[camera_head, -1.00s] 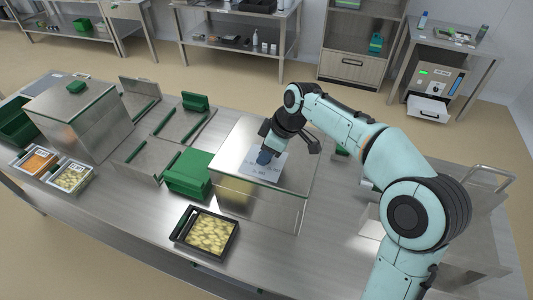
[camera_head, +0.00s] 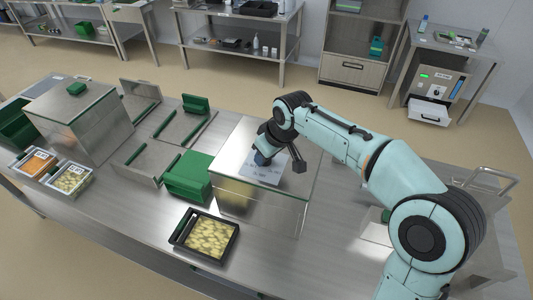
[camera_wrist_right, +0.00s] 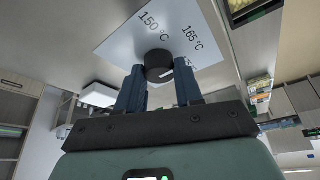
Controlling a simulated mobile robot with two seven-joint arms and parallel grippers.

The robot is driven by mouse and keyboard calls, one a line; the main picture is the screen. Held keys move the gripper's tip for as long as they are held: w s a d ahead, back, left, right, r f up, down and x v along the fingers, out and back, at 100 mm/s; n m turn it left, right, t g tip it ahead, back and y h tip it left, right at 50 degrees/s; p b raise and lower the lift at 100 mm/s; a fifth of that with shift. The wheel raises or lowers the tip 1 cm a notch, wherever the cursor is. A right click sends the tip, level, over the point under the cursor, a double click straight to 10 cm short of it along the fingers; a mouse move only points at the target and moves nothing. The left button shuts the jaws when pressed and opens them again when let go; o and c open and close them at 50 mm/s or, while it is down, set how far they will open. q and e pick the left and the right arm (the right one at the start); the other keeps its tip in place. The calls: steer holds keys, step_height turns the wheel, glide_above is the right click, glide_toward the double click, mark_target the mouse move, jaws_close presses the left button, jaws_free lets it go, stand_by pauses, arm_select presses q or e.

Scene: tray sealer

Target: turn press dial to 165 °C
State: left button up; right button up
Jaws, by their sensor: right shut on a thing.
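The press (camera_head: 262,214) is a steel box with a flat top near the middle of the bench. A white dial plate (camera_head: 262,172) lies on its top. In the right wrist view the plate (camera_wrist_right: 120,42) shows "150 °C" on the left, "165 °C" on the right and a partly hidden label below that. The black round dial (camera_wrist_right: 158,62) has a white mark pointing right, towards the partly hidden label. My right gripper (camera_wrist_right: 160,88) has its blue fingers on both sides of the dial, shut on it. In the head view this gripper (camera_head: 262,158) hides the dial. My left gripper is out of view.
A green block (camera_head: 188,176) stands just left of the press. A black-rimmed tray (camera_head: 205,237) of yellow pieces sits in front. A steel box (camera_head: 78,118) and two small food trays stand at the left.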

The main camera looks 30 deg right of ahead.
steer(key=o, duration=1)
steer(key=shift+o, duration=0.2)
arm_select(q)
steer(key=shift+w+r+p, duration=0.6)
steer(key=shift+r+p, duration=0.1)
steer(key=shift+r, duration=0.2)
arm_select(e)
steer(key=v, duration=1.3)
steer(key=shift+r, duration=0.2)
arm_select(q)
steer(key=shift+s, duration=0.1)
arm_select(e)
steer(key=shift+s, duration=0.1)
